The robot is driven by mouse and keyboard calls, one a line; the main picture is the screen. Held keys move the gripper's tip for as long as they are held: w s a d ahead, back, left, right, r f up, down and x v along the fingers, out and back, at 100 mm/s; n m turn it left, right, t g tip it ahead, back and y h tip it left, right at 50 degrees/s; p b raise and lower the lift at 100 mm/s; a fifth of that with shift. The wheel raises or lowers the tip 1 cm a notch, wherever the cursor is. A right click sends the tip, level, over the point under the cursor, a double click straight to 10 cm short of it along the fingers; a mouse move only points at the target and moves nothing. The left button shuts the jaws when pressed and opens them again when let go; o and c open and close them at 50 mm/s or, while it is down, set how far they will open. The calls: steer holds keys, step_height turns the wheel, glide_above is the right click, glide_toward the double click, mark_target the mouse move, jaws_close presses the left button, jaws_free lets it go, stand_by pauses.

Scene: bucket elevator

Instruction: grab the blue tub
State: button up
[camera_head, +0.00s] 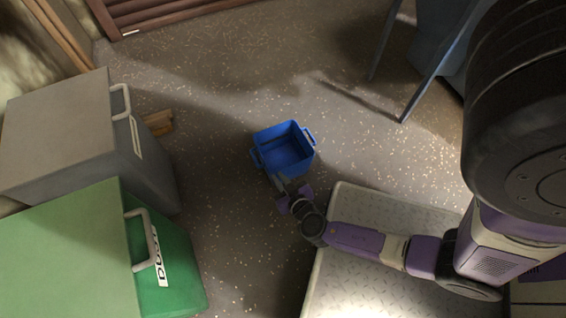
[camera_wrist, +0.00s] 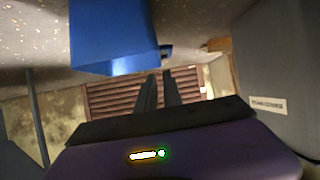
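The blue tub (camera_head: 285,152) is an open, empty-looking box with a handle on its left and right sides. It appears upright on the speckled floor, near the middle of the head view. In the wrist view it also shows at the top left (camera_wrist: 112,38), with a small dark handle end beside it. My gripper (camera_head: 275,179) is at the tub's near left side, close to the left handle. In the wrist view its two dark fingers (camera_wrist: 159,76) have a narrow gap between them, with nothing visible in it. Whether a fingertip touches the tub is not clear.
A grey bin (camera_head: 70,135) and a green bin (camera_head: 70,255) stand along the left. A pale metal platform (camera_head: 345,285) lies below my arm. A blue-grey legged object (camera_head: 440,45) stands at the upper right. The floor beyond the tub is clear.

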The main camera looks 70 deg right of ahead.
steer(key=shift+m+h, duration=0.5)
steer(key=b+x, duration=0.1)
steer(key=x, duration=0.4)
steer(key=f+b+x, duration=0.1)
steer(key=b+x, duration=0.1)
steer(key=x, duration=0.3)
steer(key=a+b+x, duration=0.1)
steer(key=x, duration=0.4)
steer(key=shift+f+b, duration=0.15)
steer(key=shift+b, duration=0.15)
steer(key=shift+w+d, duration=0.2)
steer(key=shift+w, duration=0.1)
jaws_close()
stand_by(0.4)
